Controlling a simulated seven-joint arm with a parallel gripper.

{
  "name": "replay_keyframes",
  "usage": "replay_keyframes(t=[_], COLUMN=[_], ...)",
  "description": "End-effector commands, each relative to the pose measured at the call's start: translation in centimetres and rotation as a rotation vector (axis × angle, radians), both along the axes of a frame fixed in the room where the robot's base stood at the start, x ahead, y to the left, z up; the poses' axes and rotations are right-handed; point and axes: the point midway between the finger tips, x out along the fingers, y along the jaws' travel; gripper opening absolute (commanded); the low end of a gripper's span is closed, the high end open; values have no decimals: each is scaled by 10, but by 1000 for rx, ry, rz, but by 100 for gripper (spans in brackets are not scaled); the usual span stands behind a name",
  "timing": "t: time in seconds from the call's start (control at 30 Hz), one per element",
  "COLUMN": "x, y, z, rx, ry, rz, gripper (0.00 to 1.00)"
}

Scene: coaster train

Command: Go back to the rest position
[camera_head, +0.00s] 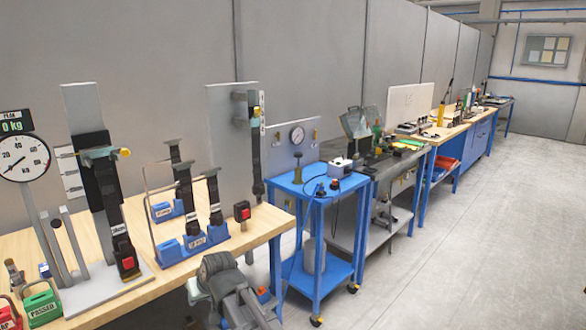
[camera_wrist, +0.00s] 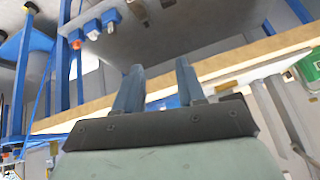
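My gripper (camera_wrist: 159,68) shows in the wrist view as two blue-grey fingers on a dark mount. The fingers stand apart with a clear gap between them, and nothing is held. Behind them runs the pale wooden edge of a workbench (camera_wrist: 225,66), apart from or touching the fingers I cannot tell. In the head view I cannot make out the fingertips. The near wooden bench (camera_head: 258,222) there carries upright test stands with black straps.
A blue trolley (camera_head: 325,195) stands right of the near bench. A dial gauge (camera_head: 20,157), a green PASSED box (camera_head: 42,303) and a blue-based rack (camera_head: 195,243) stand on the bench. More benches (camera_head: 440,132) line the wall. The grey floor (camera_head: 470,240) at right is clear.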

Motion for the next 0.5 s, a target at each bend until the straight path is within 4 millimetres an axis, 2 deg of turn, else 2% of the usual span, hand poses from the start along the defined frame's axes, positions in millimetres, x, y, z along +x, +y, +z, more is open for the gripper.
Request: replay_keyframes(t=[0.03, 0.2, 0.5], x=[-5, -18, -50], y=[-14, -54, -128], z=[-23, -89, -190], rx=[-29, -118, -256], ry=[31, 124, 274], rz=[-13, -55, -118], gripper=[39, 39, 39])
